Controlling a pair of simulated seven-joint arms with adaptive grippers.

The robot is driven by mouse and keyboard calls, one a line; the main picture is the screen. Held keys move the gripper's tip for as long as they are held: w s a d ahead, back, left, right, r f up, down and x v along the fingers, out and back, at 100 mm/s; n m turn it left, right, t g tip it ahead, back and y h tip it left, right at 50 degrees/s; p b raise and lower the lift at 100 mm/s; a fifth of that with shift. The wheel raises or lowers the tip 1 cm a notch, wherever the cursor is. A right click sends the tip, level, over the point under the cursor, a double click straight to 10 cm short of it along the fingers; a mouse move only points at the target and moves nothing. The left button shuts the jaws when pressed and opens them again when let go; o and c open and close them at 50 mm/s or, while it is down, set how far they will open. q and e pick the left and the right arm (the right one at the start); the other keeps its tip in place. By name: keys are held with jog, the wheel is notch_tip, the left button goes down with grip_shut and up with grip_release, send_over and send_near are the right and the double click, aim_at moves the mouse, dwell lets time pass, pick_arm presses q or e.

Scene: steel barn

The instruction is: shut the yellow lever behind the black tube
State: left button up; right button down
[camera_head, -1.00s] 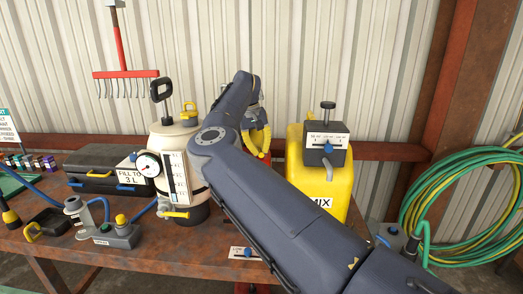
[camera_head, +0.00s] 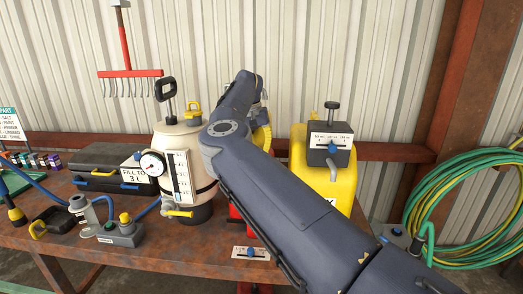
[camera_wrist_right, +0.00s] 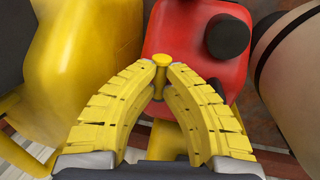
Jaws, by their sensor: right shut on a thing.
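The yellow lever (camera_wrist_right: 160,64) shows in the right wrist view as a round-topped yellow piece against a red container (camera_wrist_right: 178,36). My right gripper (camera_wrist_right: 160,72) has its yellow ribbed fingers closed on it at the tips. A short black tube (camera_wrist_right: 228,37) stands on the red container, to the right of the lever. In the head view my right arm hides the lever and the tube; part of the red container (camera_head: 237,214) and a bit of my yellow fingers (camera_head: 262,136) show beside the arm. My left gripper is not in view.
A white tank (camera_head: 195,145) with a gauge and a yellow tap (camera_head: 180,213) stands left of my arm. A yellow jug (camera_head: 346,182) stands close on the right. A labelled plate (camera_head: 249,253) lies at the table's front edge. Coiled hoses (camera_head: 420,215) hang at the right.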

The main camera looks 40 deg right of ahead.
jog(key=c, duration=1.4)
grip_release()
notch_tip(320, 180, up, 12)
jog(key=w+a, duration=0.1)
jog(key=shift+w+a+f, duration=0.15)
jog(key=shift+w+a, duration=0.1)
jog(key=shift+a, duration=0.15)
